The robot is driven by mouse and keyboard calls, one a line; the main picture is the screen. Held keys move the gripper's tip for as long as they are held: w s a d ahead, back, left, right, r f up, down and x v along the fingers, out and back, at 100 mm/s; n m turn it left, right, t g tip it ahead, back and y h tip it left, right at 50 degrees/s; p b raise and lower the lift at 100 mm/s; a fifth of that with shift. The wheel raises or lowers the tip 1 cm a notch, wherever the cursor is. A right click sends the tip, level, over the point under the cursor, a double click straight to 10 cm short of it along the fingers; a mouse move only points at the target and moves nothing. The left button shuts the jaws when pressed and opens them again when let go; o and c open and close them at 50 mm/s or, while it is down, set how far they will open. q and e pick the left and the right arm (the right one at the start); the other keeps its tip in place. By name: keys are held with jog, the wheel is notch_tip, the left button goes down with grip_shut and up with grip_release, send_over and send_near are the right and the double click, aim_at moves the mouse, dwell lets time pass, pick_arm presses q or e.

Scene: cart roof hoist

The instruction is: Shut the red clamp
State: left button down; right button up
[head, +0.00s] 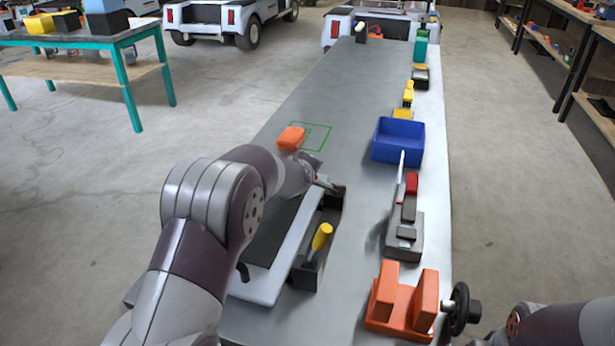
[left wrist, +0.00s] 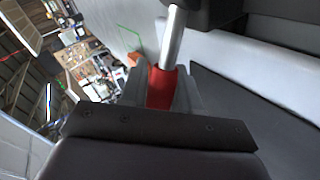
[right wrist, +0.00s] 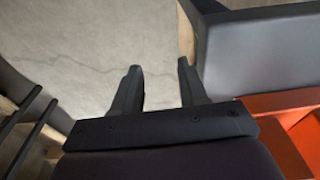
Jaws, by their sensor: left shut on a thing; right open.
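My left gripper (left wrist: 162,82) is shut on the red handle (left wrist: 160,88) of a clamp. A silver rod (left wrist: 174,38) runs from the handle toward a dark block at the top of the left wrist view. In the head view my left gripper (head: 322,185) is at the far end of the black holder (head: 335,203) beside the pale panel, and my arm hides most of the red clamp there. A yellow handle (head: 321,237) leans at the holder's near end. My right gripper (right wrist: 158,85) is open and empty over the floor.
A pale panel with a dark top (head: 270,240) lies left of the holder. An orange vise (head: 428,295) with a black handwheel, a grey tool (head: 405,245) and a blue bin (head: 384,152) line the bench's right side. An orange block (head: 291,138) lies by a green outline.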

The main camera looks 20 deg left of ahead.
pick_arm(q)
jog(key=c, duration=0.9)
grip_release()
